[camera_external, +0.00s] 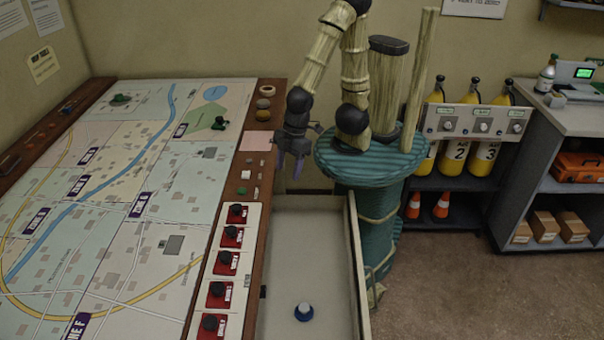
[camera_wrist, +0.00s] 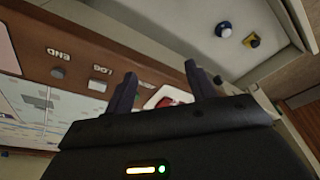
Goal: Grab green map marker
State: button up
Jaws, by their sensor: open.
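A dark green piece (camera_external: 219,123) sits on the green patch near the map's far right edge. A second green shape (camera_external: 122,99) lies near the map's far left; both are small, and I cannot tell which is the map marker. My gripper (camera_external: 290,166) is open and empty, pointing down above the far end of the open drawer, to the right of both green shapes. Its two fingers (camera_wrist: 160,75) also show apart in the wrist view. No green marker shows clearly in the wrist view. A red item (camera_wrist: 172,100) is partly hidden behind the fingers there.
The white drawer (camera_external: 318,245) holds a blue and white piece (camera_external: 304,313); the wrist view adds a yellow and dark piece (camera_wrist: 252,40). Several red switches (camera_external: 225,262) line the console's near right edge. A pink note (camera_external: 256,141) lies beside the map (camera_external: 120,200).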

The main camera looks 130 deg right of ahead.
notch_tip(320, 180, up, 17)
jog(key=w+d+m+p, duration=0.1)
jog(key=p, duration=1.6)
jog(key=w+d+r+m+t+p, duration=0.1)
jog(key=w+d+r+m+p, duration=0.35)
jog(key=p, duration=0.45)
jog(key=s+d+f+m+t+h+p, duration=0.1)
jog(key=s+d+f+m+t+h, duration=0.25)
jog(key=d+f+m, duration=1.35)
jog(key=s+d+f+m+h, duration=0.1)
jog(key=s+d+m+h, duration=0.3)
jog(key=m, duration=0.9)
jog(key=s+d+f+m+g+h, duration=0.1)
jog(key=s+d+m+h, duration=0.3)
jog(key=s+m, duration=0.7)
jog(key=shift+s+d+m+h, duration=0.15)
jog(key=shift+d+m+h, duration=0.25)
jog(key=shift+m, duration=0.65)
jog(key=shift+f, duration=0.15)
